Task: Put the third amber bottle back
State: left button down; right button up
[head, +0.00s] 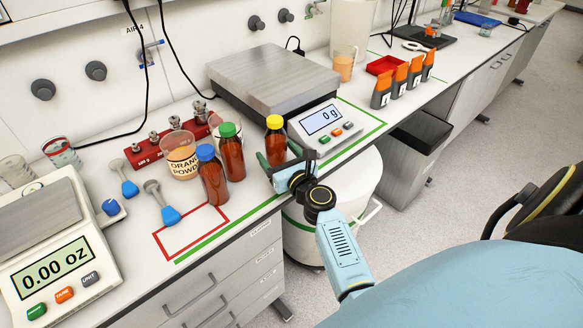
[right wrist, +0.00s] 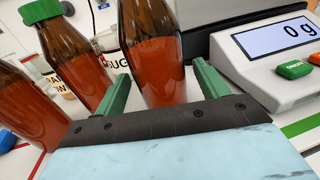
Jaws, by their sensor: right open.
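Three amber bottles stand upright on the bench. The yellow-capped bottle (head: 276,142) is at the right, in front of the scale. The green-capped bottle (head: 231,157) is left of it, and the blue-capped bottle (head: 213,182) is nearest the front left. My right gripper (head: 285,167) is open at the yellow-capped bottle. In the right wrist view, this bottle (right wrist: 152,60) stands between the two green fingers (right wrist: 160,75), with its cap out of frame. The green-capped bottle (right wrist: 75,55) is left of the fingers. My left gripper is not in view.
A large scale (head: 322,121) reading 0 g stands behind the yellow-capped bottle. An orange powder beaker (head: 181,160) and a red weight block (head: 146,155) stand behind the bottles. A red outline (head: 165,254) on the bench front is mostly empty. A small scale (head: 60,255) is at left.

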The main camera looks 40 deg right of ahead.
jog(key=s, duration=0.5)
jog(key=s+a, duration=0.1)
jog(key=s, duration=0.2)
jog(key=shift+s, duration=0.55)
